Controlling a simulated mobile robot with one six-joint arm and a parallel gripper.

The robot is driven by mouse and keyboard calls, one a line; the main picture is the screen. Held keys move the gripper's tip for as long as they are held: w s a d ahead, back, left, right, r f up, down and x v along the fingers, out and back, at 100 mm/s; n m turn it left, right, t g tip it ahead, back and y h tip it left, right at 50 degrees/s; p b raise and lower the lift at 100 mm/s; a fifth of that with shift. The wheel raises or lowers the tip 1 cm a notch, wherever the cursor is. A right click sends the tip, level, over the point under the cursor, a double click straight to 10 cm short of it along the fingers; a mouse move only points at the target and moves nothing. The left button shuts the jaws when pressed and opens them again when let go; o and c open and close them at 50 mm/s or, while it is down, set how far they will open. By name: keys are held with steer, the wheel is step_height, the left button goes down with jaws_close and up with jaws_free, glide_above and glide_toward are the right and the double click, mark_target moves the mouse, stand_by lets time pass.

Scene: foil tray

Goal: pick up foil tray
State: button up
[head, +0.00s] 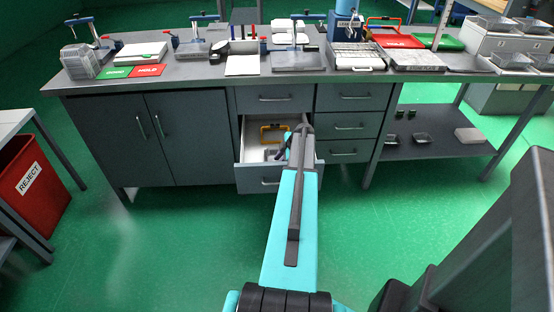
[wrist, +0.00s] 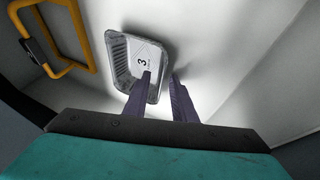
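The foil tray (wrist: 133,52) is a small silver tray with ribbed walls and a label marked 3. It lies in the white interior of an open drawer (head: 252,148). In the wrist view my gripper (wrist: 160,75) is open, pointing down towards the tray. One finger overlaps the tray's inner right side and the other is just outside its right wall, so the fingers straddle that edge in the picture. I cannot tell whether they touch it. In the head view my arm hides much of the drawer and the gripper's fingertips are hard to make out.
A yellow-framed object (wrist: 84,52) lies in the drawer left of the tray; it also shows in the head view (head: 272,126). The drawer's walls are close around. The grey bench top (head: 200,72) above carries several tools and trays. A red reject bin (head: 30,180) stands far left.

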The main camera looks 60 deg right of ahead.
stand_by(0.4)
jaws_close()
steer(key=shift+r, duration=0.15)
step_height(320, 180, up, 10)
stand_by(0.9)
stand_by(0.4)
